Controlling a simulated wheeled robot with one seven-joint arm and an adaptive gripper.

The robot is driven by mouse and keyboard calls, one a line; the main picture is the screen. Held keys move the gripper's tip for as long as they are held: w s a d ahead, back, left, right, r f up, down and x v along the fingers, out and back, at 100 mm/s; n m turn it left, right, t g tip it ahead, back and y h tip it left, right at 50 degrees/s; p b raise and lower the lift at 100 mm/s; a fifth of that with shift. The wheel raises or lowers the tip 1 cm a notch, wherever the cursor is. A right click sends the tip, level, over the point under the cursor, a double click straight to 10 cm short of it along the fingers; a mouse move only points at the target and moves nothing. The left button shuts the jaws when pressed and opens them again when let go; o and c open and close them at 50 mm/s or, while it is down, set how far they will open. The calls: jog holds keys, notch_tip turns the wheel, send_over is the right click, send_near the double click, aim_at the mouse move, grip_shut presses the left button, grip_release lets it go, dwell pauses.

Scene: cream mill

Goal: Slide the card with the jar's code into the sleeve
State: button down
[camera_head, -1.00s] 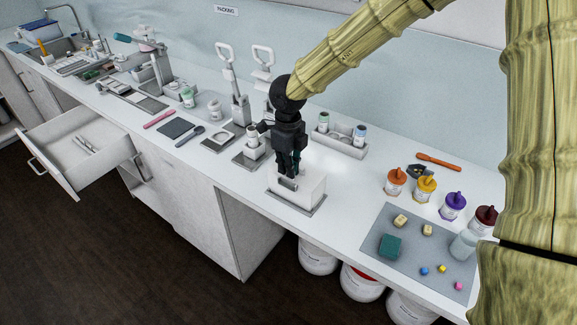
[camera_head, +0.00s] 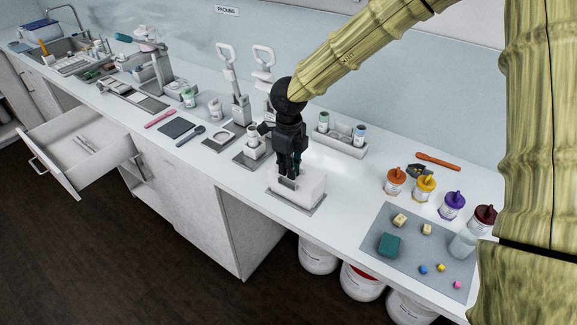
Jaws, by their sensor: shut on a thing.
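My gripper (camera_head: 288,172) points straight down at the white block-like holder (camera_head: 312,187), which stands on a grey base plate near the counter's front edge. Its fingers are close together at the top of the holder and shut on a thin thing, taken as the card, which is mostly hidden by the fingers. A small grey piece shows just below the fingertips, and I cannot tell what it is. A small jar (camera_head: 252,139) stands on a grey stand just left of my gripper. Its code is too small to read. I cannot tell which part is the sleeve.
A rack (camera_head: 340,146) with two small jars stands behind on the right. Several colour jars, such as the orange one (camera_head: 394,182), and a grey mat (camera_head: 399,277) lie further right. Two upright lever devices (camera_head: 238,105) stand behind left. A drawer (camera_head: 80,160) hangs open at left.

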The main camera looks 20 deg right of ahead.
jog(key=shift+w+f, duration=0.1)
jog(key=shift+f, duration=0.15)
dwell(0.6)
jog(key=shift+f, duration=0.75)
dwell(0.4)
jog(key=shift+f+p, duration=0.45)
jog(key=shift+p, duration=0.25)
dwell(1.0)
jog(key=c, duration=1.5)
grip_release()
jog(key=shift+a, duration=0.1)
jog(key=shift+r+p, duration=3.05)
jog(key=shift+p, duration=0.05)
